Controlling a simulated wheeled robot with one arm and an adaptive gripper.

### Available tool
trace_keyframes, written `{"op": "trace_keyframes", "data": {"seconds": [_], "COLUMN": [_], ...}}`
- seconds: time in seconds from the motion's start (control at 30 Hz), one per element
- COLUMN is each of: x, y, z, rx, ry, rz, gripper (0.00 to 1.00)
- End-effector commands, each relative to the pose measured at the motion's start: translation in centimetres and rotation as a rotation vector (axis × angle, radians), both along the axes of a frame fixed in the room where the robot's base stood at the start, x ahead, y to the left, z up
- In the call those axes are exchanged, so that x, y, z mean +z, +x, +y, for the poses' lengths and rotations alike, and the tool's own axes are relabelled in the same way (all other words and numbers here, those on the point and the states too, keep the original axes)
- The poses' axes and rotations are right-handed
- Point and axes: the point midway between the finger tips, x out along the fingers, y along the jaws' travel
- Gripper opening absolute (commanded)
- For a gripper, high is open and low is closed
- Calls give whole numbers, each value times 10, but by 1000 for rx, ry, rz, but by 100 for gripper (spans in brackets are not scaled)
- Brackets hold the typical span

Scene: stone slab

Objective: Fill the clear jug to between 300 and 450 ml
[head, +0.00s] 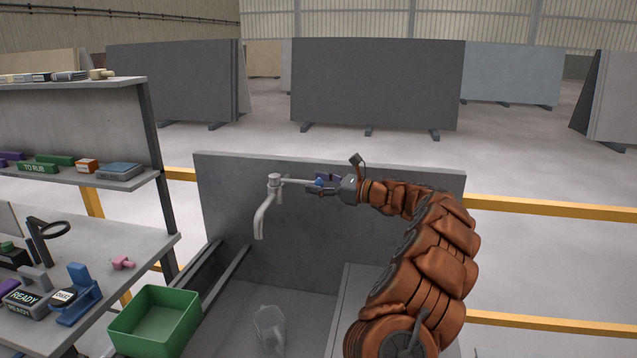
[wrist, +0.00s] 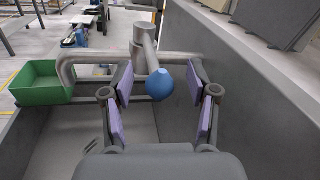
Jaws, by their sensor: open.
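The clear jug (head: 270,330) stands on the floor of the grey sink, below and a little right of the tap's spout end. I cannot make out any water in it. The tap (head: 274,182) has a curved spout and a long lever that ends in a blue knob (head: 319,182). My gripper (head: 322,187) is at the lever's end. In the wrist view its purple-padded fingers (wrist: 163,100) are open on either side of the blue knob (wrist: 159,84), with gaps showing on both sides. No water stream shows under the spout.
A green bin (head: 155,322) stands left of the sink. A bench (head: 120,250) with blocks and tools and a shelf (head: 90,185) are at the left. The grey back panel (head: 390,235) rises behind the tap. Stone slabs (head: 378,85) stand on the floor behind.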

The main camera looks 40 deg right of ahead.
Motion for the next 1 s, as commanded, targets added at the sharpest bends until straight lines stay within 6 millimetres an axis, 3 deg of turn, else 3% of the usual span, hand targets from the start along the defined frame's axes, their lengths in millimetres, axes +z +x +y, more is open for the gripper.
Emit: {"op": "trace_keyframes", "data": {"seconds": [0.1, 0.67, 1.0], "x": [0, 0, 0], "y": [0, 0, 0], "z": [0, 0, 0], "rx": [0, 0, 0], "ry": [0, -1, 0], "rz": [0, -1, -1], "gripper": [59, 1, 0]}}
